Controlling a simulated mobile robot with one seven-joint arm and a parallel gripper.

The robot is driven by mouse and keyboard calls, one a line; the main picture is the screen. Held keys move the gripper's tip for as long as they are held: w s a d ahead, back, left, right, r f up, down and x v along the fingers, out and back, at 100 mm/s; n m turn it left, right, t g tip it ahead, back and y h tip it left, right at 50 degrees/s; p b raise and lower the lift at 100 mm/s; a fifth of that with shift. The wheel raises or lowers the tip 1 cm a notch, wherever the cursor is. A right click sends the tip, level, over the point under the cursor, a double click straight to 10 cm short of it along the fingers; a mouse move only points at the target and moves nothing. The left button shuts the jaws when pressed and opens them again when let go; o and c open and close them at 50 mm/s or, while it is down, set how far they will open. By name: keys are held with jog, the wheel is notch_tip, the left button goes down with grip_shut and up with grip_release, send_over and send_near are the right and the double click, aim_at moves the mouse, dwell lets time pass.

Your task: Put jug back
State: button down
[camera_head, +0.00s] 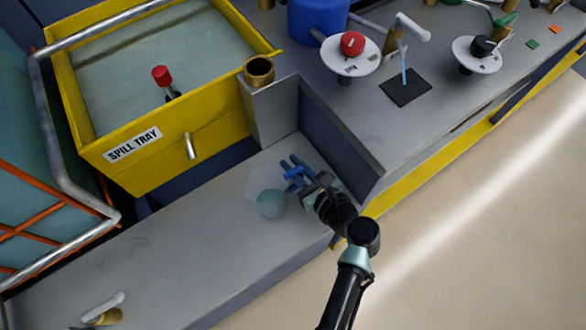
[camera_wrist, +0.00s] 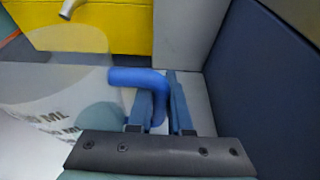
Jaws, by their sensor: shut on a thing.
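A translucent jug (camera_head: 268,196) with a blue handle and some teal liquid low inside is at the grey ledge (camera_head: 190,235), near the dark blue step wall. My gripper (camera_head: 298,174) is shut on the jug's blue handle from the right. In the wrist view, the blue handle (camera_wrist: 138,78) runs into the two blue fingers (camera_wrist: 164,105). The jug's clear wall (camera_wrist: 50,95) with "ML" markings shows at the left. The jug looks roughly upright. I cannot tell whether its base touches the ledge.
A yellow spill tray (camera_head: 160,160) with a red-topped valve stands behind left. A brass cup-like fitting (camera_head: 259,70) sits on the grey block. The dark blue step wall (camera_head: 335,140) is close right of my gripper.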

jog(key=shift+f, duration=0.75)
jog(key=shift+f, duration=0.15)
jog(key=c, duration=0.8)
grip_release()
jog(key=shift+c, duration=0.2)
jog(key=shift+r, duration=0.25)
jog(key=p+v, duration=0.2)
jog(key=v, duration=1)
